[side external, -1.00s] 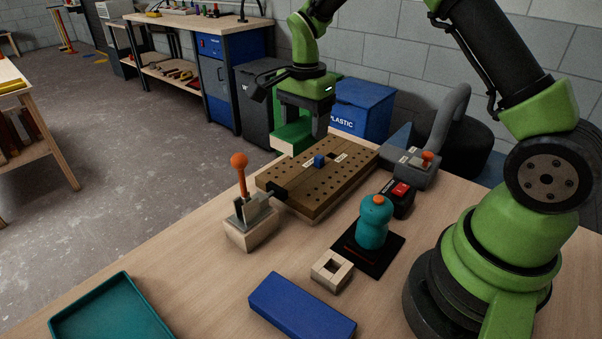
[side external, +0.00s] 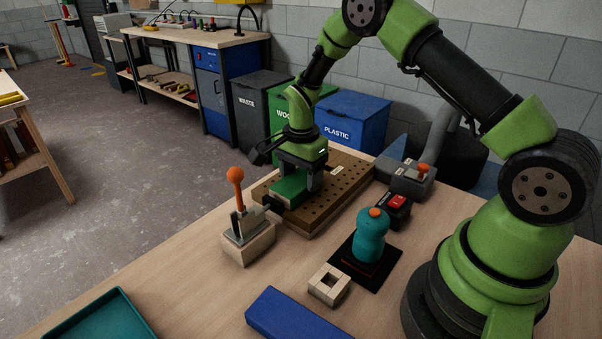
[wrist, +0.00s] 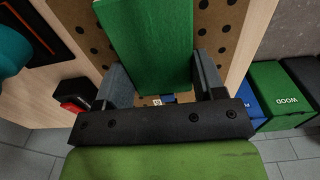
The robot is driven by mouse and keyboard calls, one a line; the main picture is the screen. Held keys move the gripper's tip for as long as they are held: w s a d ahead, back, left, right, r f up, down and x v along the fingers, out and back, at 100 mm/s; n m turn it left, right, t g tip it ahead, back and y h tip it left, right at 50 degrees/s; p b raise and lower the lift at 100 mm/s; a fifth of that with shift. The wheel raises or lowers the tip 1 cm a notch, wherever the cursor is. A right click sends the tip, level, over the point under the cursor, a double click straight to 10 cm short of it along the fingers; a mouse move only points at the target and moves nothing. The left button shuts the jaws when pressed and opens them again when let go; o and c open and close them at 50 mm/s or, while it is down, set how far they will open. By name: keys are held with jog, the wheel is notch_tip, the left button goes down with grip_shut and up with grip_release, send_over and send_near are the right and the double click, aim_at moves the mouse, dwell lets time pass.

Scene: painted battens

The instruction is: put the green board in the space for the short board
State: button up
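The green board (side external: 290,190) is between the fingers of my gripper (side external: 299,180), at the near left end of the brown hole-dotted bench block (side external: 322,211), by the toggle clamp. In the wrist view the green board (wrist: 150,42) runs away from me over the block, with a finger close against each side. It is low over the block or on it; I cannot tell whether it touches. A bit of the blue stop (wrist: 168,98) and a white label show below the board's near end. The label's words are too small to read, and the gripper hides the block's middle.
A toggle clamp (side external: 237,220) with an orange handle stands at the block's left end. A teal knob-topped post (side external: 371,236), a red-button box (side external: 395,210), a square wooden ring (side external: 329,286), a blue board (side external: 292,316) and a teal tray (side external: 100,318) are nearer.

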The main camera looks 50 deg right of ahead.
jog(key=o, duration=0.5)
jog(key=shift+c, duration=0.2)
jog(key=shift+r, duration=0.1)
notch_tip(320, 180, up, 12)
notch_tip(320, 180, up, 7)
jog(key=n+t, duration=0.2)
jog(key=n, duration=0.1)
send_over(301, 177)
jog(key=s+a, duration=0.3)
jog(key=s+a+r+n+t+y, duration=0.1)
jog(key=s+a+r+n+t, duration=0.1)
jog(key=s+n, duration=0.3)
jog(key=s+a+r+n+t+y, duration=0.1)
jog(key=s+a+r+n+t, duration=0.2)
jog(key=s, duration=1)
jog(key=a+r+n, duration=0.1)
jog(key=n, duration=0.2)
jog(key=shift+s+r, duration=0.15)
jog(key=shift+s, duration=0.2)
